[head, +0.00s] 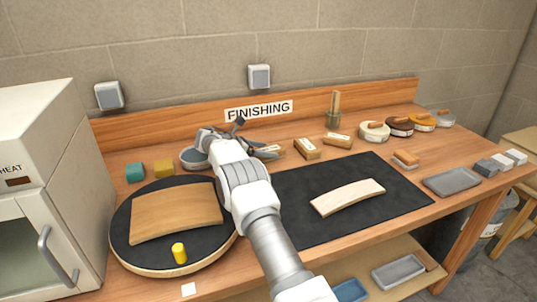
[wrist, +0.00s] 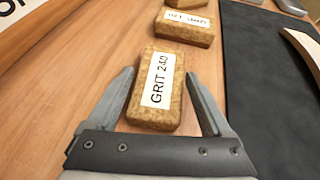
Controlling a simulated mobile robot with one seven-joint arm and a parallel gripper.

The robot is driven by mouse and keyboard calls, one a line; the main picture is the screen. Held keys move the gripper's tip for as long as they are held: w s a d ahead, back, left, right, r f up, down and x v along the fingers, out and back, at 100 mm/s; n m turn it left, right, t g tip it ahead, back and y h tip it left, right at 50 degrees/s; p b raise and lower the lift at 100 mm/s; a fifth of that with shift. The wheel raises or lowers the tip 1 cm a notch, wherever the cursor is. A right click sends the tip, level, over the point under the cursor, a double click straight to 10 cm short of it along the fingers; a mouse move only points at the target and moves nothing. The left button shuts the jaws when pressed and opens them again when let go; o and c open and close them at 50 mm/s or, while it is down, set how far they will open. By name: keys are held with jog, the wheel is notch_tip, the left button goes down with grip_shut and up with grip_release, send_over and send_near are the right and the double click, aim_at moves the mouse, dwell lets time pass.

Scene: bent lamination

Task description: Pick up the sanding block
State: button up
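A brown, cork-like block labelled GRIT 240 (wrist: 174,92) lies on the wooden bench in the wrist view. My gripper (wrist: 160,75) is open, with one finger on each side of this block and a visible gap on both sides. In the head view the block (head: 270,152) is partly hidden by my gripper. A second similar block (wrist: 186,27) lies beyond it in the wrist view; its label is hard to read. In the head view similar blocks stand to the right, one in the middle (head: 307,149) and one farther (head: 338,140).
A black mat (head: 290,210) with a curved pale wood piece (head: 348,196) lies to the right. A round black turntable (head: 122,225) with a bent wood panel (head: 177,212) is at left, beside a white oven (head: 40,130). Several round tins (head: 374,131) stand at the back right.

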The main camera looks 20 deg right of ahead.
jog(key=c, duration=0.9)
jog(key=shift+c, duration=0.2)
jog(key=shift+r, duration=0.1)
